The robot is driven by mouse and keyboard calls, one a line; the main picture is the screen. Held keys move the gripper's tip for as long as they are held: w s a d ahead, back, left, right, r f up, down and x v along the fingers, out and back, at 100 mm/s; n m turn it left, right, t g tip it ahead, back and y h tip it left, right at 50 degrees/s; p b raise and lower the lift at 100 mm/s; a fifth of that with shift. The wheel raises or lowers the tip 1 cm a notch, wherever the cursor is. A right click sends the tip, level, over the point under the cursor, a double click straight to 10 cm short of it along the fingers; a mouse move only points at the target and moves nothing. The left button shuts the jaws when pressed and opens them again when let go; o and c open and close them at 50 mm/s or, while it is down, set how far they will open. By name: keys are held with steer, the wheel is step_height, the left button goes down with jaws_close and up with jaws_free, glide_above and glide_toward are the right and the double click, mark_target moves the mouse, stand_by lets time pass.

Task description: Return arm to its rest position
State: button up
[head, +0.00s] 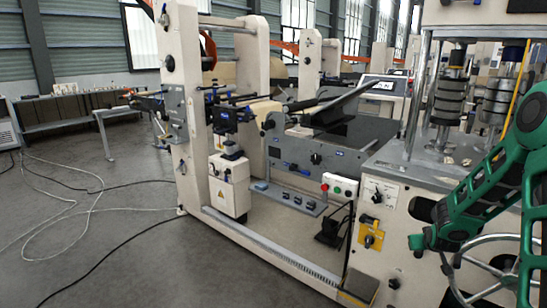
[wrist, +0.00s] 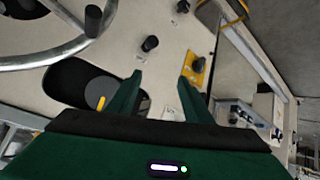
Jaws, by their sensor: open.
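My green arm (head: 480,190) comes in at the right edge of the head view, in front of the cream machine cabinet. In the wrist view my gripper (wrist: 160,66) has its two green fingers spread apart. Nothing shows between them but the cream panel behind. In the head view I cannot make out the fingers clearly.
A metal handwheel (head: 487,262) lies close behind my arm; it also shows in the wrist view (wrist: 62,50). A yellow plate (head: 371,234) with a switch is on the cabinet's front, left of my arm. A red and green button box (head: 340,185) stands farther left. Open grey floor (head: 90,245) lies at far left, crossed by cables.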

steer(key=s+a+r+m+g, duration=0.15)
steer(key=s+r, duration=0.25)
steer(key=s, duration=0.4)
steer(key=s+r+g, duration=0.2)
steer(key=s+r, duration=0.3)
steer(key=s, duration=0.3)
steer(key=s+a+r+m+g, duration=0.15)
steer(key=s+r, duration=0.25)
steer(key=s, duration=0.4)
steer(key=s+a+r+g+y, duration=0.1)
steer(key=s+a, duration=0.1)
steer(key=s, duration=0.5)
steer(key=s+a+r+m+g+y, duration=0.1)
steer(key=s+a+r, duration=0.1)
steer(key=s, duration=0.5)
steer(key=s+a+r+m+g+y, duration=0.1)
steer(key=s+a+y, duration=0.1)
steer(key=s+a, duration=0.2)
steer(key=s, duration=0.3)
steer(key=shift+s+a+r+g, duration=0.25)
steer(key=shift+g, duration=0.15)
steer(key=shift+w+f, duration=0.25)
steer(key=shift+w, duration=0.4)
